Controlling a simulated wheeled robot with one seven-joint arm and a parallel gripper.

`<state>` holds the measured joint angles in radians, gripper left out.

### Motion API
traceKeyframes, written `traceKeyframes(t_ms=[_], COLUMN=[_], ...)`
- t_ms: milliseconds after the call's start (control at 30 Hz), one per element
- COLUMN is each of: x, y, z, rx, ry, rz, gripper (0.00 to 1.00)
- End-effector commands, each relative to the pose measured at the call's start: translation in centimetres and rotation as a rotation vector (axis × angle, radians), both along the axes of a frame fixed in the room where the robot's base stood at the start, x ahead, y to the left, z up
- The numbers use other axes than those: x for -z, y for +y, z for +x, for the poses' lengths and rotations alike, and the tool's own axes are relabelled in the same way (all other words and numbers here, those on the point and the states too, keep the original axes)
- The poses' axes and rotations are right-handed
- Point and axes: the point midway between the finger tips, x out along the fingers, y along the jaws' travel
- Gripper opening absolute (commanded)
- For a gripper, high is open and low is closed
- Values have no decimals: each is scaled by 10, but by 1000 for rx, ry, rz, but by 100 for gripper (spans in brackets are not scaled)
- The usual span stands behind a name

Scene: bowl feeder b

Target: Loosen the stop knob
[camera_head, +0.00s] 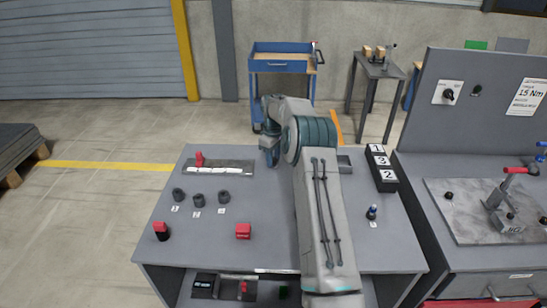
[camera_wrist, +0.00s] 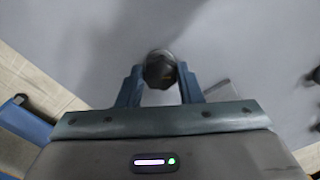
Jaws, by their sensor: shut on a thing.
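My gripper (camera_head: 270,155) is over the far middle part of the grey table (camera_head: 270,194), pointing down. In the wrist view, its two fingers (camera_wrist: 160,84) are shut on the sides of a round black knob (camera_wrist: 159,66). The knob sits between the fingertips, and a dark, blurred shape lies behind it. In the head view the gripper and arm hide the knob, so I cannot tell there what it is fixed to.
A plate with a red clamp (camera_head: 199,159) lies left of my gripper. Several dark cylinders (camera_head: 198,200) stand in front of it, with a red block (camera_head: 243,231) nearer. A black numbered block (camera_head: 382,168) stands right of my arm. A bench with an upright panel (camera_head: 480,130) is further right.

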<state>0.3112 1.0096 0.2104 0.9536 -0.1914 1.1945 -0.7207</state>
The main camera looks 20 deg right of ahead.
Motion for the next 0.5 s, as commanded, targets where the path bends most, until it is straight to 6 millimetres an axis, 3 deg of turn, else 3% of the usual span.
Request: traceKeyframes(t_ms=[500], x=[0], y=[0], z=[0], rx=[-127], ry=[1], rz=[1], gripper=[10])
